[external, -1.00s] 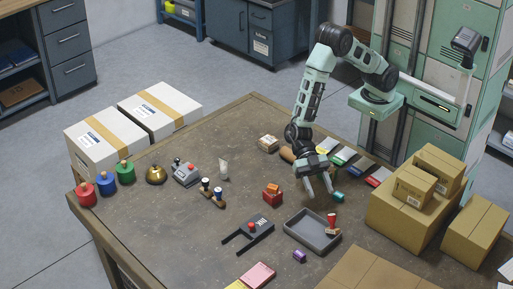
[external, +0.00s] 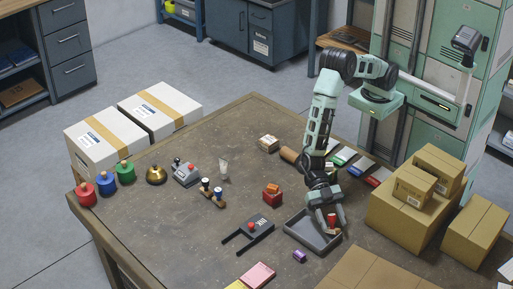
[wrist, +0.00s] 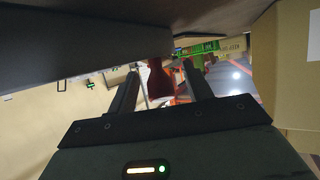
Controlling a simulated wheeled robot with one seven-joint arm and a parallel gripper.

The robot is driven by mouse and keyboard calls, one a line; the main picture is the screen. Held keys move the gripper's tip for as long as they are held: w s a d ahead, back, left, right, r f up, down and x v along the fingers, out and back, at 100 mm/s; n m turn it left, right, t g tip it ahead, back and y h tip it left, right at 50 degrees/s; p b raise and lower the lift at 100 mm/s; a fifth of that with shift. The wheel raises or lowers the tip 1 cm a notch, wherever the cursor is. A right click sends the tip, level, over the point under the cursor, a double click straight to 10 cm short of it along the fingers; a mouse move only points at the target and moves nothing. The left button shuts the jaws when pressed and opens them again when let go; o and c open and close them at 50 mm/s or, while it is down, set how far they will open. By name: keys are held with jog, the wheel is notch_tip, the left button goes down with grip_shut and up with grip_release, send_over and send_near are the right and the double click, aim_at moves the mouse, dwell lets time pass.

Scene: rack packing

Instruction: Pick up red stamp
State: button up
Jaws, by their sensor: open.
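The red stamp (external: 332,219) is upright at the right end of the dark grey tray (external: 297,236). Its base is partly hidden, so I cannot tell whether it rests in the tray or just beside it. My gripper (external: 331,226) points down at the stamp, with its open fingers on either side of it. In the wrist view, the red stamp (wrist: 157,80) shows between the two fingers (wrist: 160,75), closer to the left one. No grip on it is visible.
Cardboard boxes (external: 402,205) stand close on the right. A purple block (external: 299,256) lies in front of the tray. A red block (external: 271,194) and a black forked holder (external: 249,232) are to the left.

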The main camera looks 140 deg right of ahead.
grip_shut()
notch_tip(320, 180, up, 10)
jog(key=shift+w+f+p, duration=0.1)
jog(key=shift+w+p, duration=0.05)
jog(key=shift+p, duration=0.2)
jog(key=shift+w+r+g, duration=0.2)
jog(key=shift+r+g, duration=0.05)
jog(key=shift+g, duration=0.05)
jog(key=p, duration=0.1)
jog(key=g+h+p, duration=0.3)
jog(key=h, duration=0.2)
send_over(312, 232)
notch_tip(312, 232, down, 11)
jog(key=shift+r, duration=0.2)
